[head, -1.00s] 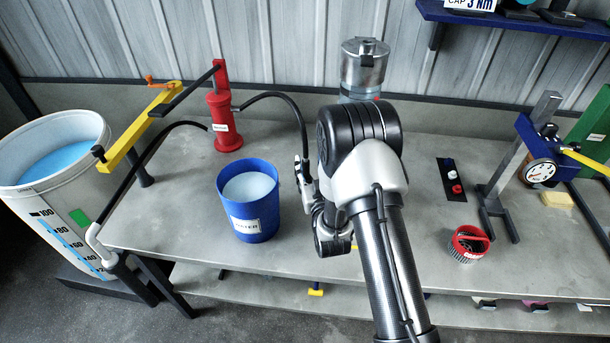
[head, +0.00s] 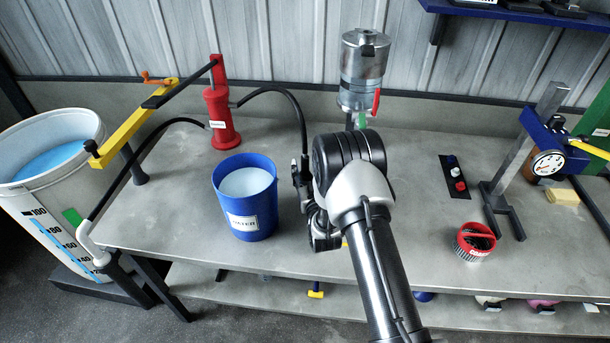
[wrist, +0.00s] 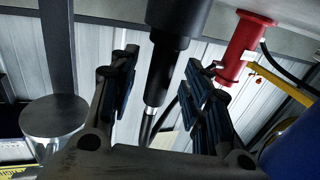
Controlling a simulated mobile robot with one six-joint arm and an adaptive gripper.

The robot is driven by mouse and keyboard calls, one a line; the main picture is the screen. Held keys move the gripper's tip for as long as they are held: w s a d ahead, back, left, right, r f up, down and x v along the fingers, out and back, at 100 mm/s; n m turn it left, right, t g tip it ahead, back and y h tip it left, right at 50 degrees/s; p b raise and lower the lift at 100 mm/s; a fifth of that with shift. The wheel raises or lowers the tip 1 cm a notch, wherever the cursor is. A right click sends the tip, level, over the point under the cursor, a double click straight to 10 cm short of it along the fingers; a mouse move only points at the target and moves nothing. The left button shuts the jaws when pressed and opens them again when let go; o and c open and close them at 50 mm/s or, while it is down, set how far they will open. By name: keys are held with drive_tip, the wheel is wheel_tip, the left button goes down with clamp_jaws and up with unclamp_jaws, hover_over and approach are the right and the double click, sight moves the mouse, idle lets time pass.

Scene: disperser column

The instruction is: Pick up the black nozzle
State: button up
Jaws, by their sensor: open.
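The black nozzle (wrist: 165,62) hangs between the two fingers of my gripper (wrist: 161,60) in the wrist view. It has a wide dark part, a narrower black part and a shiny metal section. Gaps show between it and both finger pads. My gripper is open. In the head view the black hose (head: 283,94) arches from the red pump (head: 221,119) down to my gripper (head: 304,178), just right of the blue bucket. My wrist and fingers hide most of the nozzle there.
The blue bucket (head: 250,213) of pale liquid stands close left of my gripper. A metal canister (head: 364,62) with a red handle stands behind my arm. A red basket (head: 474,243) and a stand (head: 503,185) are at the right. A large white tank (head: 50,190) stands at the left.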

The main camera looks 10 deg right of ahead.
drive_tip(key=shift+w, duration=0.95)
clamp_jaws()
